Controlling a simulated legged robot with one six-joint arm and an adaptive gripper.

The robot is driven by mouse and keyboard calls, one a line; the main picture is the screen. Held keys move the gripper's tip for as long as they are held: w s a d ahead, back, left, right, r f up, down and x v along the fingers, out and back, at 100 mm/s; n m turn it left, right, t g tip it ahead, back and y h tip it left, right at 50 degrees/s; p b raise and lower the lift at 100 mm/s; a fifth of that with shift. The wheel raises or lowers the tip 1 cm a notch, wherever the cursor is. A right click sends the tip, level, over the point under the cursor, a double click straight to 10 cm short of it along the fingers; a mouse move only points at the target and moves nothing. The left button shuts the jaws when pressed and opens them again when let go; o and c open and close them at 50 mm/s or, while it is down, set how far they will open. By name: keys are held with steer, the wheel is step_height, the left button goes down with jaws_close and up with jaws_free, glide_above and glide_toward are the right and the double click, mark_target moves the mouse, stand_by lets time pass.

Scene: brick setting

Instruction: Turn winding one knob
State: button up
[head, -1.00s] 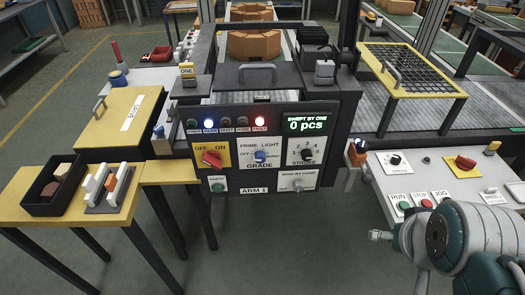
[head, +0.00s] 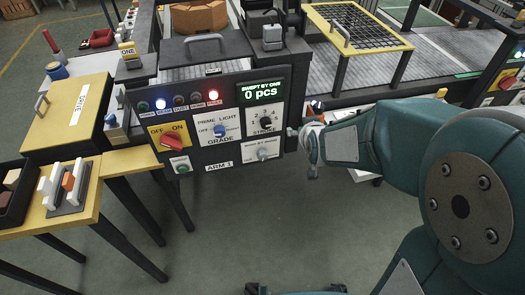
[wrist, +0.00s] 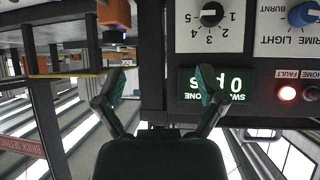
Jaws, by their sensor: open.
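The black control panel marked ARM 1 stands upright in the head view. A silver knob (head: 264,153) sits on a white plate at its lower right; the small label is hard to read. Above it is the black STROKE knob (head: 265,122), which also shows upside down in the wrist view (wrist: 211,14). The GRADE knob (head: 220,131) is blue and the OFF/ON switch (head: 172,139) is red. My gripper (head: 301,152) is just right of the panel, apart from the silver knob. In the wrist view my gripper (wrist: 160,82) is open and empty. The silver knob is not visible there.
The counter display (head: 262,90) reads 0 pcs; a red FAULT lamp (head: 214,97) is lit. A yellow side table (head: 62,215) holds bricks and white stands at left. A yellow-framed mesh guard (head: 362,30) stands behind. The floor before the panel is clear.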

steer(key=w+a+f+t, duration=0.1)
steer(key=w+a+f, duration=0.25)
steer(key=f, duration=0.35)
steer(key=n+t+y, duration=0.2)
steer(key=t+y, duration=0.2)
steer(key=t, duration=0.1)
glide_toward(263, 159)
steer(key=x, duration=1.1)
steer(key=c, duration=1.1)
